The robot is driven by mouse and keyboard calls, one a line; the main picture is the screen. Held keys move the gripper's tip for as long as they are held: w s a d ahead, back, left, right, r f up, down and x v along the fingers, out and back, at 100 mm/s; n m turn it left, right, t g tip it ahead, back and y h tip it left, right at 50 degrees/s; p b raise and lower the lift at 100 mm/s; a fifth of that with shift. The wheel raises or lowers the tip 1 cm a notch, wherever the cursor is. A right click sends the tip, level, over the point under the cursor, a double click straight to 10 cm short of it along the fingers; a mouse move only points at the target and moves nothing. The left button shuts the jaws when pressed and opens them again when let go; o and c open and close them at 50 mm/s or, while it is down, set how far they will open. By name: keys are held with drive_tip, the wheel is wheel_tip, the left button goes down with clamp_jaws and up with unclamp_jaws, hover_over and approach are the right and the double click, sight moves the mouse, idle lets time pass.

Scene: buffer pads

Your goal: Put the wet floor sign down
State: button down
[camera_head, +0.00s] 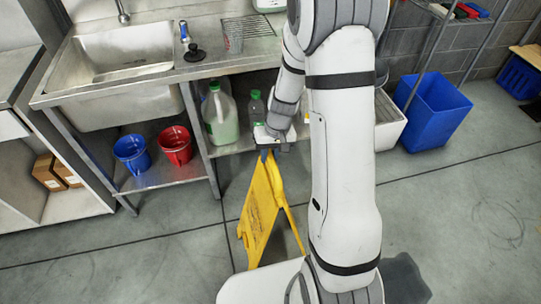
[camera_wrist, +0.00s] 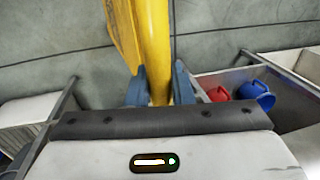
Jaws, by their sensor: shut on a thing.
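The yellow wet floor sign (camera_head: 259,207) stands opened in an A shape in the head view, in front of the sink bench. Its lower part is partly hidden by my base and arm. I cannot tell whether its feet touch the floor. My gripper (camera_head: 266,156) is at the top of the sign. In the wrist view, the blue fingers of my gripper (camera_wrist: 160,88) are shut on the yellow top of the sign (camera_wrist: 150,40), one finger on each side.
A steel sink bench (camera_head: 120,85) stands behind the sign. A blue bucket (camera_head: 131,153), a red bucket (camera_head: 175,146) and a large jug (camera_head: 219,115) are on its lower shelf. A blue bin (camera_head: 436,110) stands at right. The floor (camera_head: 150,250) at left is clear.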

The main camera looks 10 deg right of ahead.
drive_tip(key=shift+s+a+f, duration=0.1)
drive_tip(key=shift+s+f, duration=0.3)
drive_tip(key=shift+f, duration=0.2)
drive_tip(key=c, duration=1.6)
unclamp_jaws()
drive_tip(key=shift+f, duration=0.1)
drive_tip(key=shift+o, duration=0.6)
drive_tip(key=shift+w, duration=0.15)
drive_tip(key=shift+o, duration=1)
drive_tip(key=shift+w+r, duration=0.1)
drive_tip(key=shift+r, duration=0.1)
